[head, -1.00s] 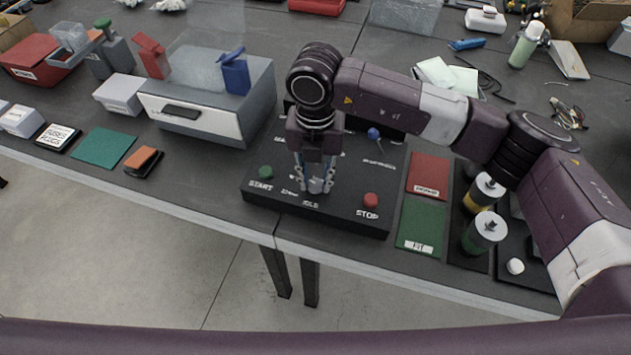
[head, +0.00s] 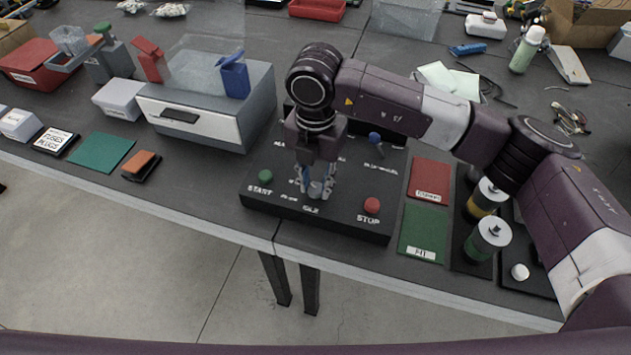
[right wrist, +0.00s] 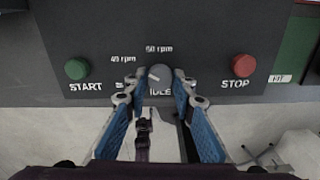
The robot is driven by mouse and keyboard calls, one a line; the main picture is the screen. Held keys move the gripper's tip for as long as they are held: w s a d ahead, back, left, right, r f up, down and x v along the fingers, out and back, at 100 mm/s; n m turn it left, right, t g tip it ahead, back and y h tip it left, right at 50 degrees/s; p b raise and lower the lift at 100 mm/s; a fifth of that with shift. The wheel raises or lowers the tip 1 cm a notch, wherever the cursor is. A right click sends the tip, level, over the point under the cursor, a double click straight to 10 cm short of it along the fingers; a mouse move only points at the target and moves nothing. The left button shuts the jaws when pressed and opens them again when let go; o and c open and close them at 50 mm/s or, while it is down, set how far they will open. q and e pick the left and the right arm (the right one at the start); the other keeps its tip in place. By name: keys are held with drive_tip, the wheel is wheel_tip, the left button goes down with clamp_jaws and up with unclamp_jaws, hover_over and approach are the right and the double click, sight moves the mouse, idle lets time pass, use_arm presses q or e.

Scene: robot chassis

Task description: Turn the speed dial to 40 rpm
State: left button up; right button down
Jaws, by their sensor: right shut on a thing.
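The black control panel (head: 345,212) sits near the table's front edge, with a green START button (head: 265,177) and a red STOP button (head: 371,205). The grey speed dial (right wrist: 160,76) shows between my right gripper's fingers in the right wrist view, above the word IDLE. Labels for 40 rpm (right wrist: 123,59) and 60 rpm (right wrist: 159,49) are by it. A light pointer mark on the dial looks tilted; its exact setting is hard to read. My right gripper (head: 316,190) points down and is shut on the dial. My left gripper is not in view.
Red (head: 430,180) and green (head: 422,232) mats lie right of the panel, beside upright cylinders (head: 487,236). A grey box with a white front (head: 195,125) stands at left. A teal mat (head: 103,151) lies farther left.

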sight(315, 188)
drive_tip(key=c, duration=1.6)
unclamp_jaws()
drive_tip(key=shift+r, duration=0.1)
wheel_tip(315, 188, up, 12)
drive_tip(key=shift+f, duration=0.1)
